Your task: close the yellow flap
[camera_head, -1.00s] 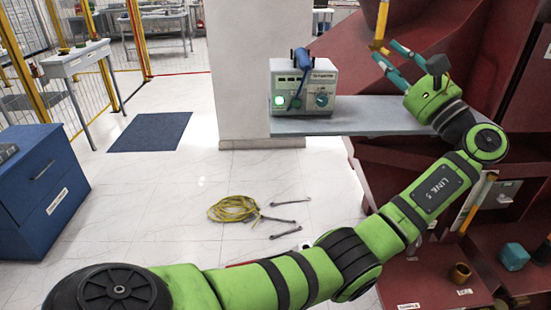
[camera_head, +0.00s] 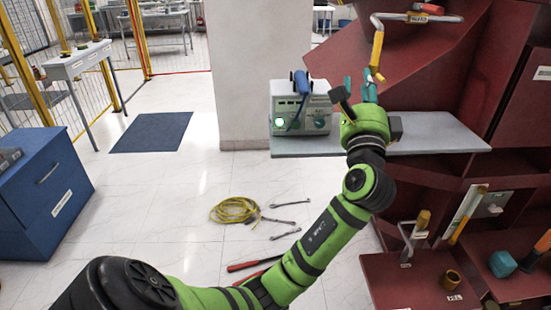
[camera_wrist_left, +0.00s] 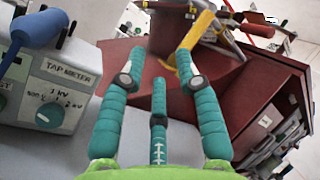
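No plain yellow flap can be made out for certain. A yellow grip (camera_head: 377,50) on a bent grey rod (camera_head: 414,18) hangs at the top, in front of the dark red body. My left gripper (camera_head: 358,78) has its teal fingers spread just below the lower end of this grip and holds nothing. In the left wrist view the gripper (camera_wrist_left: 160,65) is open, with the yellow grip (camera_wrist_left: 186,62) beyond the fingertips, close to the right finger; I cannot tell whether they touch. A yellow bar (camera_head: 469,215) runs beside a pale tilted plate lower right. My right gripper is not in view.
The tap meter (camera_head: 310,95) with a blue handle stands on a grey shelf (camera_head: 440,135). A lower dark red ledge holds a brass-coloured ring (camera_head: 452,280) and a teal block (camera_head: 502,264). A yellow cable coil (camera_head: 234,210) lies on the floor.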

